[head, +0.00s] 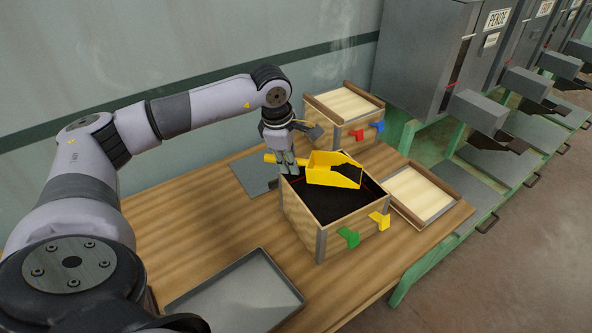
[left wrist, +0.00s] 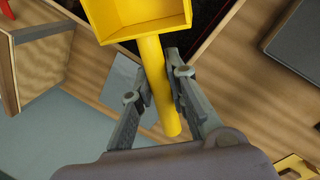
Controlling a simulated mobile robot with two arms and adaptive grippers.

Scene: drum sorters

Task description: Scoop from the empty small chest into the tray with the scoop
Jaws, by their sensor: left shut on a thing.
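The yellow scoop (head: 335,170) is held over the near wooden chest (head: 312,232). My left gripper (head: 285,165) is shut on the scoop's handle. In the left wrist view, the gripper's fingers (left wrist: 157,95) sit on both sides of the yellow handle (left wrist: 152,75), and the scoop's bowl shows at the top. The chest holds dark material (head: 330,203) and has green and yellow corner clips. I cannot tell whether the scoop touches the material. The grey tray (head: 238,290) lies on the table in front, with nothing visible in it. My right gripper is not in view.
A second wooden chest (head: 343,108) with a pale top and red and blue clips stands behind. A wooden lid (head: 420,192) lies at the right table edge. A grey plate (head: 255,172) lies left of the near chest. Grey machines (head: 425,60) stand beyond the table.

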